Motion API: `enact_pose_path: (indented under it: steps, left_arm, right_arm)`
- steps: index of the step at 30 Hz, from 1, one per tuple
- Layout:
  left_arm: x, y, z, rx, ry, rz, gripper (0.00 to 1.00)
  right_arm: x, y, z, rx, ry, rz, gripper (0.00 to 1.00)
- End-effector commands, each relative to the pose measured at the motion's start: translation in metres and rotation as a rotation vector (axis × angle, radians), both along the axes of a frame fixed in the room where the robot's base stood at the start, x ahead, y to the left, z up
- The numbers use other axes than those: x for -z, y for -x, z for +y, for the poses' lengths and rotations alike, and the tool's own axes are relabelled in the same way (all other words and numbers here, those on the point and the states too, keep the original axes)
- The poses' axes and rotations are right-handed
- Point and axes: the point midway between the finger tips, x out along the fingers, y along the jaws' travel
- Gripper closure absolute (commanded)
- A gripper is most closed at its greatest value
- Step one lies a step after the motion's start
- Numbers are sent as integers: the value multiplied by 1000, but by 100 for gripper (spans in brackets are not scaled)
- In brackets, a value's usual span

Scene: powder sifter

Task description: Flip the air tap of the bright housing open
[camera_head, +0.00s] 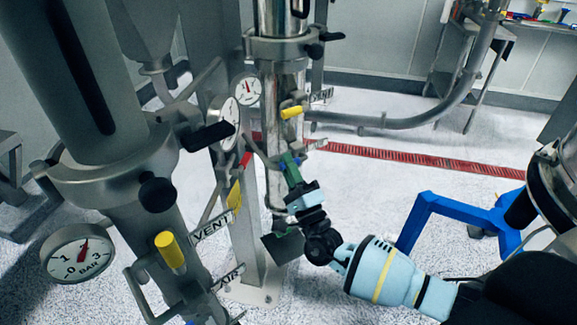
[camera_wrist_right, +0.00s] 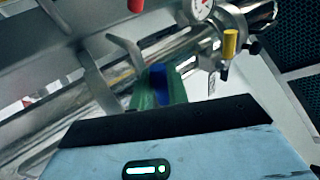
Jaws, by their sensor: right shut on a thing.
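The bright housing (camera_head: 285,85) is the shiny upright metal column in the upper middle of the head view. A yellow handle (camera_head: 291,112) sticks out from its side, and it also shows in the wrist view (camera_wrist_right: 230,42). My right gripper (camera_head: 289,161) has green fingers and is low in front of this housing. In the wrist view the fingers (camera_wrist_right: 158,86) are shut on a small blue handle (camera_wrist_right: 187,82), which seems to be the air tap. The fingers hide most of it, so its angle is unclear. My left gripper is not in view.
A duller grey housing (camera_head: 95,185) stands close at the left with a gauge (camera_head: 80,255), a yellow handle (camera_head: 170,250) and a VENT label (camera_head: 212,227). A red lever (camera_head: 246,158) is left of my gripper. A blue stand (camera_head: 455,215) is at the right.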

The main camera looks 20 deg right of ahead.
Motion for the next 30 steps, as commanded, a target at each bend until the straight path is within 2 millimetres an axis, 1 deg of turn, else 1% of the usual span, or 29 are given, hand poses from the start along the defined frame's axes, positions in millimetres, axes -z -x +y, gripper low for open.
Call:
enact_pose_path:
  steps: [1, 17, 18, 21, 22, 30]
  left_arm:
    - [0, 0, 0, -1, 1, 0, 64]
    - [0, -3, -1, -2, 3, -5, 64]
    - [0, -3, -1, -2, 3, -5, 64]
    - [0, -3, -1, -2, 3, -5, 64]
    - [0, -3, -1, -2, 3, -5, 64]
    - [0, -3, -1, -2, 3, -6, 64]
  right_arm:
    - [-4, -5, -7, 14, 11, -7, 100]
    - [-5, -5, -7, 14, 31, -10, 100]
    - [-5, -5, -7, 14, 31, -10, 81]
    - [-5, -4, -6, 12, 29, -11, 68]
    - [-4, -4, -5, 11, 30, -11, 65]
    - [-2, -2, -3, 7, 29, -9, 65]
